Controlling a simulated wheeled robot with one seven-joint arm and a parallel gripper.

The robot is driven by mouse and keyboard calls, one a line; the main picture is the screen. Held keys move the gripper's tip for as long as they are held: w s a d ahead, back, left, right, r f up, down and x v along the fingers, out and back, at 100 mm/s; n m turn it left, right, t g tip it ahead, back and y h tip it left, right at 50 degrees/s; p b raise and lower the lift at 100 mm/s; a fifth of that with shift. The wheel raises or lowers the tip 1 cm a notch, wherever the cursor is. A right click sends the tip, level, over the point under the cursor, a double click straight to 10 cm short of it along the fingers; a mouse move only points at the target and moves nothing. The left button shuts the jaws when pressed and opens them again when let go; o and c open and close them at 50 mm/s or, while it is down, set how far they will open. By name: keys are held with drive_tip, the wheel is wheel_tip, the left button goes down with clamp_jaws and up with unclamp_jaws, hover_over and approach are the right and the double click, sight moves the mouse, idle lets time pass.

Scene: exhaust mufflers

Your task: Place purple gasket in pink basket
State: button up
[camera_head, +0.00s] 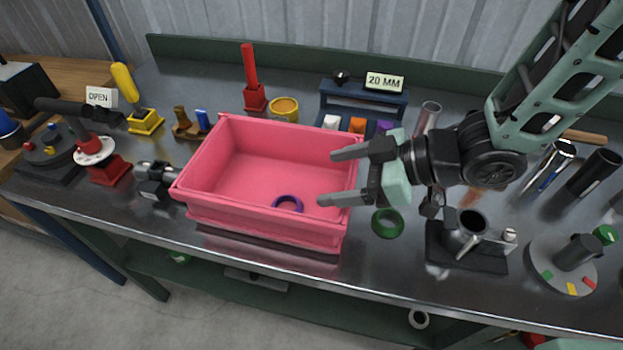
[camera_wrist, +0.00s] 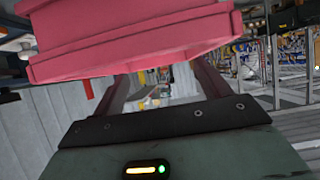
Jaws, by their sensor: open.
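The purple gasket (camera_head: 288,204) is a ring lying inside the pink basket (camera_head: 262,138), on its floor near the front wall. The basket stands on the metal bench. My gripper (camera_head: 328,178) is open and empty, its two fingers pointing left at the basket's right side. In the head view the fingers overlap the basket's right wall. The wrist view shows the basket (camera_wrist: 130,40) across the top, with no gasket visible there.
A green ring (camera_head: 388,222) lies on the bench right of the basket. A pipe fixture (camera_head: 467,238) and a dial (camera_head: 565,262) stand farther right. A blue rack (camera_head: 360,100) and a yellow cup (camera_head: 284,109) stand behind. A red stand (camera_head: 106,166) is at left.

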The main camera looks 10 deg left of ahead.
drive_tip(key=w+d+r+m+t+h, duration=0.25)
drive_tip(key=d+m+t+h, duration=0.2)
drive_tip(key=d+h, duration=0.35)
drive_tip(key=s+d+r+m+g+h, duration=0.1)
drive_tip(key=s+d+m+g, duration=0.1)
drive_tip(key=s+d, duration=0.2)
drive_tip(key=s+d+r+m+g+h, duration=0.2)
drive_tip(key=s+d+m+g, duration=0.1)
drive_tip(key=s, duration=0.8)
drive_tip(key=shift+d+h, duration=0.3)
drive_tip(key=shift+d, duration=0.05)
drive_tip(key=shift+r+g, duration=0.1)
drive_tip(key=shift+g, duration=0.15)
